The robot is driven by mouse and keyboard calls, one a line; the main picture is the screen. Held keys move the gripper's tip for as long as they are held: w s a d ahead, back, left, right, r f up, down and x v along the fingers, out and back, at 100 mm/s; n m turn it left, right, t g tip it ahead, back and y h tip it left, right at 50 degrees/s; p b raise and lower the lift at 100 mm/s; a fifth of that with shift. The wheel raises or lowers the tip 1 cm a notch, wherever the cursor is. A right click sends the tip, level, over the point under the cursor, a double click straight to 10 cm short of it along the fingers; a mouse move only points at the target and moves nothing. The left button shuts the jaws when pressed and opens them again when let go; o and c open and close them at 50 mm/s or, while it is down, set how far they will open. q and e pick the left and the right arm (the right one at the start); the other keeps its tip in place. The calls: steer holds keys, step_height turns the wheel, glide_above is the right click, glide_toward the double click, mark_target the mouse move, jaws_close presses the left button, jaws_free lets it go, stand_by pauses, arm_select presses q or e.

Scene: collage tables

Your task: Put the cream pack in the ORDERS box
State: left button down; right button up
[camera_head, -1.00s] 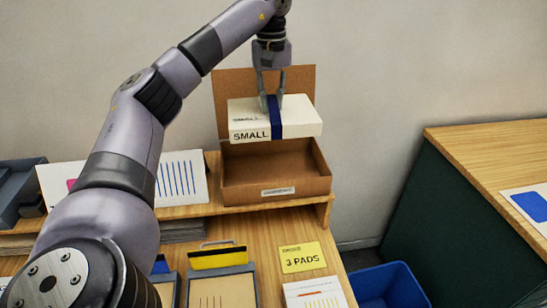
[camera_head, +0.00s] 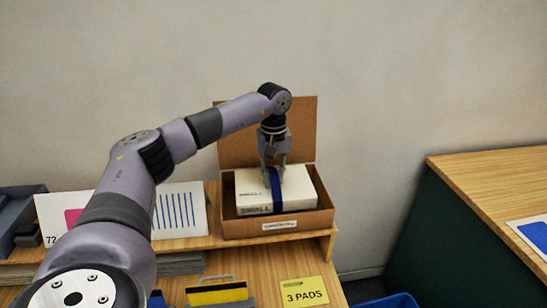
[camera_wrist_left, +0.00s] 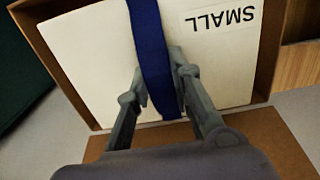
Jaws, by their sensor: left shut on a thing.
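In the left wrist view the gripper (camera_wrist_left: 163,85) grips the band, and the pack (camera_wrist_left: 85,50) shows the word SMALL upside down. Whether the pack touches the box floor is hidden. My right gripper is not in view.
The box stands on a raised wooden shelf (camera_head: 205,240) against the wall. A white card with blue stripes (camera_head: 180,210) stands left of it. A yellow "3 PADS" card (camera_head: 303,292) lies below. A blue bin (camera_head: 393,302) and another table (camera_head: 490,175) are at the right.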

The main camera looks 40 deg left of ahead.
mark_target(274, 174)
arm_select(q)
steer(key=shift+w+f+p, duration=0.1)
steer(key=shift+f+p, duration=0.35)
steer(key=shift+f, duration=2)
steer(key=c, duration=1.9)
jaws_free()
steer(key=shift+f, duration=0.2)
steer(key=o, duration=0.5)
steer(key=shift+r, duration=0.1)
steer(key=shift+c, duration=0.2)
step_height(274, 174, up, 12)
steer(key=b, duration=0.2)
steer(key=shift+r+b, duration=0.1)
steer(key=shift+b, duration=0.3)
steer(key=shift+d, duration=0.1)
